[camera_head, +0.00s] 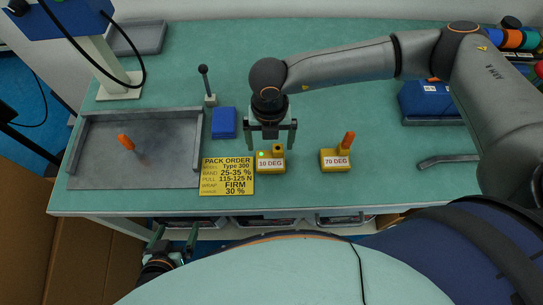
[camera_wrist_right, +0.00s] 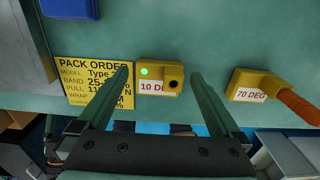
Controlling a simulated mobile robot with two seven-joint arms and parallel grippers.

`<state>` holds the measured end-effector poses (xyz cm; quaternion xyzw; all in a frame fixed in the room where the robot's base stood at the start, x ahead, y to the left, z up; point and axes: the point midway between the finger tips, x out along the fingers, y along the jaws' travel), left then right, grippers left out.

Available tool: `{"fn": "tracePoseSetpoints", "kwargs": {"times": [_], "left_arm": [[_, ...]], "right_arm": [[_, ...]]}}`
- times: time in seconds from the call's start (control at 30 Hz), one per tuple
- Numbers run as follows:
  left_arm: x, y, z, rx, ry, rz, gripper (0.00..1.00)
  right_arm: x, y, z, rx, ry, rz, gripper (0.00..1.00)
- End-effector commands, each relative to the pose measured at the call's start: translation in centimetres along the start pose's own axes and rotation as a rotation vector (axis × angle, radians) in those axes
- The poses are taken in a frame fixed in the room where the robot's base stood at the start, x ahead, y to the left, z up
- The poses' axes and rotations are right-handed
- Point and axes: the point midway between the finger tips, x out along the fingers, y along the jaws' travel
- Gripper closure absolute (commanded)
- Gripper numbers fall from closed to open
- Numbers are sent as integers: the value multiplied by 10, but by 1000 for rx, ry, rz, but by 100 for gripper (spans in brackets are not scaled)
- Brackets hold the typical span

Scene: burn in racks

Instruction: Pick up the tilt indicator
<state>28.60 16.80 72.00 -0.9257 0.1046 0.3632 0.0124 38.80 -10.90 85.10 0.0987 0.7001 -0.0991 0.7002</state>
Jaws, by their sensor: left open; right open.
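No part is labelled as the tilt indicator, so I cannot tell for certain which one it is. A yellow block marked 10 DEG (camera_head: 277,155), with a lit green light and a dark round hole, sits near the bench's front edge. My right gripper (camera_head: 271,138) is open and empty, pointing down just above and behind this block. In the right wrist view the block (camera_wrist_right: 172,70) shows between the two fingertips (camera_wrist_right: 160,77). A yellow block marked 70 DEG (camera_head: 330,163) holds an orange-handled piece (camera_head: 348,140). My left gripper (camera_head: 175,241) is open and empty below the bench's front edge.
A grey tray (camera_head: 90,155) with an orange-handled piece (camera_head: 126,142) lies at left. A yellow pack order card (camera_head: 227,176), blue box (camera_head: 224,123) and black-knobbed lever (camera_head: 207,85) stand between tray and block. A grey bar (camera_head: 448,160) lies right. The bench's middle is clear.

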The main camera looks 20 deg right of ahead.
Motion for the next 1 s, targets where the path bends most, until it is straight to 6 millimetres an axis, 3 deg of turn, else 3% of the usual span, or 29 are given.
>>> {"fn": "tracePoseSetpoints", "kwargs": {"times": [0.2,0.43,1.0], "left_arm": [[-2,0,-2,0,0,0,0],[-1,0,-2,0,0,0,0],[-1,0,-2,0,1,0,0]], "right_arm": [[22,0,0,2,0,-1,0],[23,0,0,1,0,0,1],[23,0,0,2,0,0,65]]}}
